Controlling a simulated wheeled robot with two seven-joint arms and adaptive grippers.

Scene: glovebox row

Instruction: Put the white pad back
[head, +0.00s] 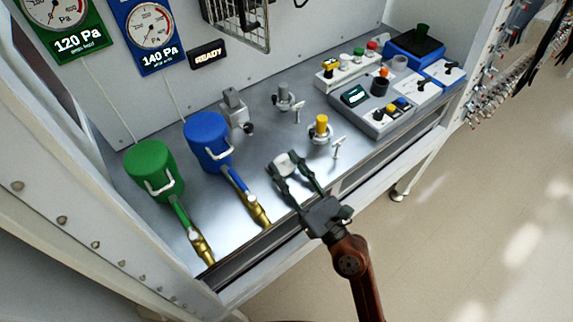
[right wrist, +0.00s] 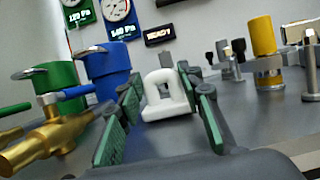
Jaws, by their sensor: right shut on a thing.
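The white pad (head: 285,165) is a small white block with a raised loop, seen between the fingertips of my right gripper (head: 287,162). In the right wrist view the white pad (right wrist: 168,112) sits between the green-lined fingers of the right gripper (right wrist: 166,95), which are shut on it. The pad appears upright, over the grey metal floor of the glovebox. I cannot tell whether its underside touches the floor. My left gripper is not in view.
A blue canister (head: 206,135) and a green canister (head: 152,165), with brass-ended valves, stand left of the pad. A yellow cylinder (head: 321,123) in a clamp stands to the right. Grey clamps (head: 236,108) are behind. Control boxes (head: 378,112) fill the right end.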

